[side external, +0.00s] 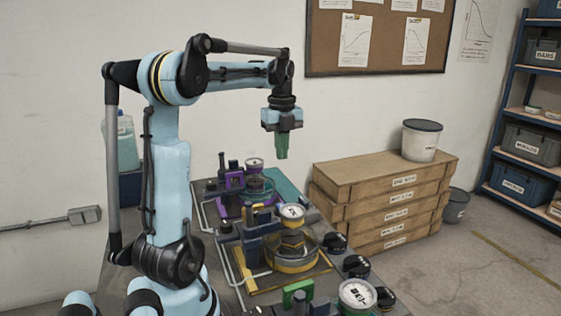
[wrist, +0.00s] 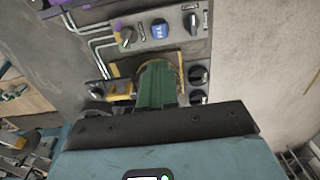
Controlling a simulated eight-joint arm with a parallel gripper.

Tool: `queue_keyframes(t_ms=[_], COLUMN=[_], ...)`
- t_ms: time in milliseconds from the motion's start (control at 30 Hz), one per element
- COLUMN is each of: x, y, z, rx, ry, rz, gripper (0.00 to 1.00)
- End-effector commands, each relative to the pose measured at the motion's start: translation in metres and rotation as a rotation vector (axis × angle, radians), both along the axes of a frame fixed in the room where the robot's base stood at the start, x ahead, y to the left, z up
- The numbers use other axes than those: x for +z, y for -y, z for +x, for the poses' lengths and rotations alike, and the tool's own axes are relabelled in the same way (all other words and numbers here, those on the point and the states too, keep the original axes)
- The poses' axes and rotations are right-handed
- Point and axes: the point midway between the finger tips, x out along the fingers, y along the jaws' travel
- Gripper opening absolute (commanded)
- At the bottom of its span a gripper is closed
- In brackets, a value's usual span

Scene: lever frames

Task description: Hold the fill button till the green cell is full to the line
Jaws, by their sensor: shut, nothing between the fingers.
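My gripper (side external: 282,153) is shut and empty, its green fingers pointing down, high above the bench in the side view. In the wrist view its fingers (wrist: 157,72) cover part of a yellow-rimmed round part. A green block (side external: 298,290), apparently part of the green cell, shows at the bottom edge of the side view; the rest is cut off, and its level and line cannot be seen. In the wrist view a round blue button (wrist: 160,29) with white lettering lies beyond the fingertips; I cannot read it surely as the fill button.
The yellow cell (side external: 293,263) stands mid-bench, with the purple cell (side external: 232,181) behind it. Black knobs (side external: 356,266) line the bench's right edge, near a white gauge (side external: 357,294). Wooden crates (side external: 375,195) stand right of the bench. The air around my gripper is clear.

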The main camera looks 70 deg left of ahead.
Motion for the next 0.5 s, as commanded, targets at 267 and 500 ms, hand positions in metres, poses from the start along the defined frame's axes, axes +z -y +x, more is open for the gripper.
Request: queue_keyframes(t_ms=[267,500], x=[-0.010,-0.044], y=[0.000,0.000], z=[0.000,0.001], rx=[0.001,0.001], ry=[0.001,0.001], rz=[0.001,0.001], gripper=[0.00,0.00])
